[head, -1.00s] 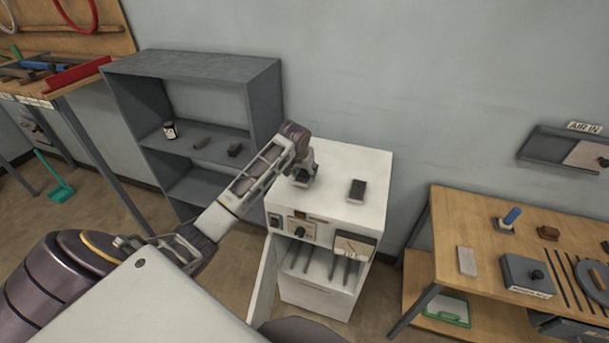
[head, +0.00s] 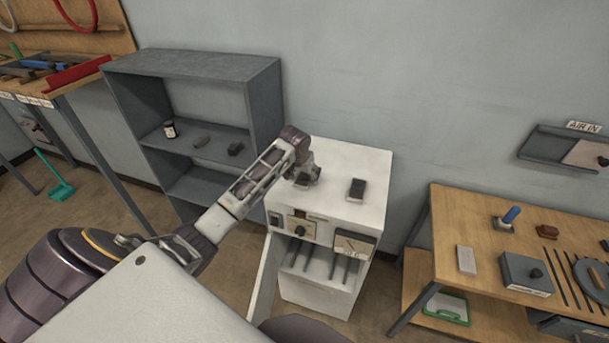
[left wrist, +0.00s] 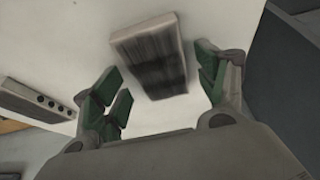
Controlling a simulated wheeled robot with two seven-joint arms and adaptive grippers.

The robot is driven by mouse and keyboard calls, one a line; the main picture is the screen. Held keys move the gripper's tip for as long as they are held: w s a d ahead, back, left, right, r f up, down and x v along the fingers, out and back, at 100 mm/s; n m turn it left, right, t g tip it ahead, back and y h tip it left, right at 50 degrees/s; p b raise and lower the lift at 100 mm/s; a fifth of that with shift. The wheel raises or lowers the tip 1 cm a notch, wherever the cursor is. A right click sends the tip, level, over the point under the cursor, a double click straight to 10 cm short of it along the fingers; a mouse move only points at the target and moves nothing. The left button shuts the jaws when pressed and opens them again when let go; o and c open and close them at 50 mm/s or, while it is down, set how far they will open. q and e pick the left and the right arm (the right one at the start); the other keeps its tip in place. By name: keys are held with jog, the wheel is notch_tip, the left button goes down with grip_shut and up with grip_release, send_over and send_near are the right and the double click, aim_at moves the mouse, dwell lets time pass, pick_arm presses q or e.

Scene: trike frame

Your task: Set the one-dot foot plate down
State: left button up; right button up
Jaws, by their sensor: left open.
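My left gripper (head: 305,174) is over the white cabinet top, open. In the left wrist view its green-padded fingers (left wrist: 165,88) stand apart on either side of a foot plate (left wrist: 150,60) with a pale edge and a dark ribbed face. The plate looks to lie on the white top, its near end between the fingers; no dots show on it, so I cannot read its mark. A second dark-topped plate (head: 357,189) lies to the right on the cabinet; in the left wrist view it shows several dots on its side (left wrist: 38,98). My right gripper is not in view.
The white cabinet (head: 345,215) has an open front with dark bars inside. A grey shelf unit (head: 195,65) with small items stands left of it. A wooden bench (head: 450,215) with parts stands at the right. The cabinet top is clear behind the plates.

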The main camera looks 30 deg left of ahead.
pick_arm(q)
jog(key=shift+r, duration=0.15)
jog(key=b+v, duration=0.2)
jog(key=v, duration=1)
dwell(0.8)
